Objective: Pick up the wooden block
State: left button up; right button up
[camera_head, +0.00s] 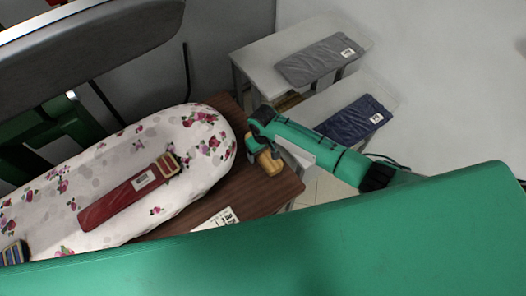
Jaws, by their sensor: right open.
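The wooden block (269,164) is a small tan piece at the right end of the brown wooden table. My right gripper (257,150) is at the block, its arm coming in from the right. The jaws are open. Dark gripper parts cover the block's upper left side, so I cannot tell whether it lies between the fingers or touches one.
A flower-patterned ironing board (100,170) carries a red strap-like item (130,195) just left of the gripper. A white printed card (217,220) lies on the brown table (262,205). Pale tables behind hold a grey packet (318,60) and a navy packet (354,118).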

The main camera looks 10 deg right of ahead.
jog(key=c, duration=1.3)
jog(key=shift+o, duration=0.2)
jog(key=shift+r, duration=0.2)
notch_tip(320, 180, up, 20)
jog(key=b, duration=0.4)
jog(key=shift+f, duration=0.1)
jog(key=o, duration=0.3)
